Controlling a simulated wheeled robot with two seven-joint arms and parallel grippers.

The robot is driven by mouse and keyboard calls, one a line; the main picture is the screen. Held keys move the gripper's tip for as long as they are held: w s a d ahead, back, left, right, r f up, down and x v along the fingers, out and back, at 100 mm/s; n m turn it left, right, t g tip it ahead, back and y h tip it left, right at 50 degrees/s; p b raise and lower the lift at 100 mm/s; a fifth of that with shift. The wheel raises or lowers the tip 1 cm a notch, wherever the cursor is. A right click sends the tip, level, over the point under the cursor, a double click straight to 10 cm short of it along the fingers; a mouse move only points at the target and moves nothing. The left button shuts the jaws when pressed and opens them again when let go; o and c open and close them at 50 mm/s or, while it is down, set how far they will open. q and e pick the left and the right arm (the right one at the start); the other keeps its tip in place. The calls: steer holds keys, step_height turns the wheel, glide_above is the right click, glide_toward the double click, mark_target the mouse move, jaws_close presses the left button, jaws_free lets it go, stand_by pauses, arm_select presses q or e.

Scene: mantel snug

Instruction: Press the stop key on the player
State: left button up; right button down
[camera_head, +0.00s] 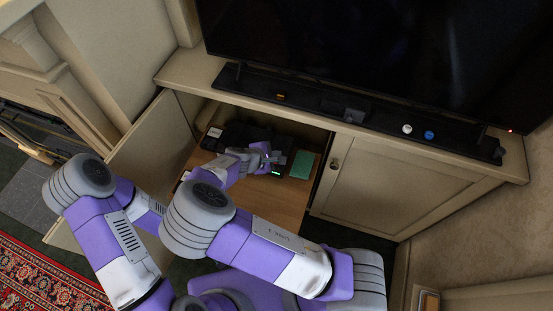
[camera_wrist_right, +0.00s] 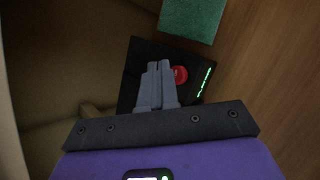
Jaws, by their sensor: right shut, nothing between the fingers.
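The player (camera_wrist_right: 135,62), a black box with a row of green lights, lies under my right gripper (camera_wrist_right: 158,64) in the right wrist view. A round red key (camera_wrist_right: 180,75) shows on its top, just right of the fingers. The gripper is shut and empty, its tips over the black top beside the red key. I cannot tell whether they touch it. In the head view my right gripper (camera_head: 279,160) reaches into the open cabinet and hides most of the player. No lettering on the key is readable. My left gripper is not in view.
A green block (camera_wrist_right: 190,18) lies close to the player; it also shows in the head view (camera_head: 302,164). A wooden shelf (camera_head: 270,205) carries these things. The cabinet's left door (camera_head: 150,140) stands open, its right door (camera_head: 390,190) is closed. A large screen (camera_head: 380,50) stands above.

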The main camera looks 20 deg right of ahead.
steer(key=shift+f, duration=0.15)
stand_by(0.6)
steer(key=shift+f, duration=0.3)
steer(key=shift+f+b, duration=0.4)
stand_by(0.5)
stand_by(0.4)
steer(key=shift+r+p, duration=0.8)
steer(key=shift+r, duration=0.05)
step_height(320, 180, up, 5)
steer(key=p, duration=0.4)
